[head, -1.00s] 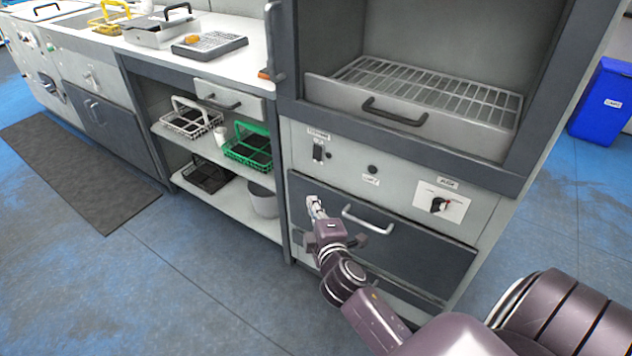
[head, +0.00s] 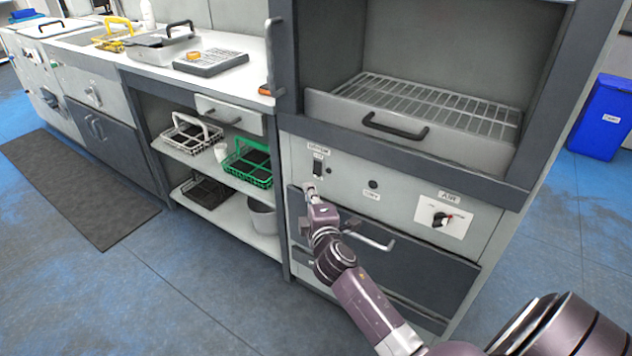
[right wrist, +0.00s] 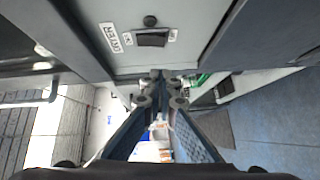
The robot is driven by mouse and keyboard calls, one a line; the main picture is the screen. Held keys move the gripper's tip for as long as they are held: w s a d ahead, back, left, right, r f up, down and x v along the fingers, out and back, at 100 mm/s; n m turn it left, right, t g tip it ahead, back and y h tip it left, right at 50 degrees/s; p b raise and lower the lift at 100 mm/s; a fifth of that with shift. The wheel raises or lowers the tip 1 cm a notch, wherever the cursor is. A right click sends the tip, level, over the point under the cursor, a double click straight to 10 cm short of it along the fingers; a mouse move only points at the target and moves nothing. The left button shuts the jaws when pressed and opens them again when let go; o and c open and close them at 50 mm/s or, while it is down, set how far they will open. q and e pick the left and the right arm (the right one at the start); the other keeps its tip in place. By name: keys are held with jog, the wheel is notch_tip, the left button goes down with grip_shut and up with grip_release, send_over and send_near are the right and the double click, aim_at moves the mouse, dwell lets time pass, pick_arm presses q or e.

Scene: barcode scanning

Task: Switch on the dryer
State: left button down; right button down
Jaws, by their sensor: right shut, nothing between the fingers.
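The dryer (head: 300,152) is a grey cabinet with an open chamber above and a control panel below. A dark rocker switch (head: 318,165) sits at the panel's left under a small label; it also shows in the right wrist view (right wrist: 152,39), above the fingertips. My left gripper is not in view.
A drawer handle (head: 368,234) sticks out beside my right arm. A wire rack (head: 430,103) is in the chamber behind a front panel with a black handle (head: 395,128). Shelves with a green basket (head: 248,165) stand left. A blue bin (head: 600,115) stands right.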

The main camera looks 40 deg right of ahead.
aim_at(314, 173)
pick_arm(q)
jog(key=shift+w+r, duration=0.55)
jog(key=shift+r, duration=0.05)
pick_arm(e)
jog(key=shift+w+d+f, duration=0.25)
jog(key=shift+w+d, duration=0.7)
jog(key=shift+d, duration=0.2)
jog(key=shift+w+d+f, duration=0.2)
jog(key=shift+w+d, duration=0.7)
jog(key=shift+d, duration=0.25)
jog(key=b, duration=0.2)
jog(key=shift+w+d+f+t+b, duration=0.1)
jog(key=shift+d+f+t+b, duration=0.15)
jog(key=shift+t+b, duration=0.1)
jog(key=shift+r, duration=0.2)
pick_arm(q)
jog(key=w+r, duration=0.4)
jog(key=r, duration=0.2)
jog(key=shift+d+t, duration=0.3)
pick_arm(e)
jog(key=shift+n, duration=0.3)
jog(key=shift+f, duration=0.1)
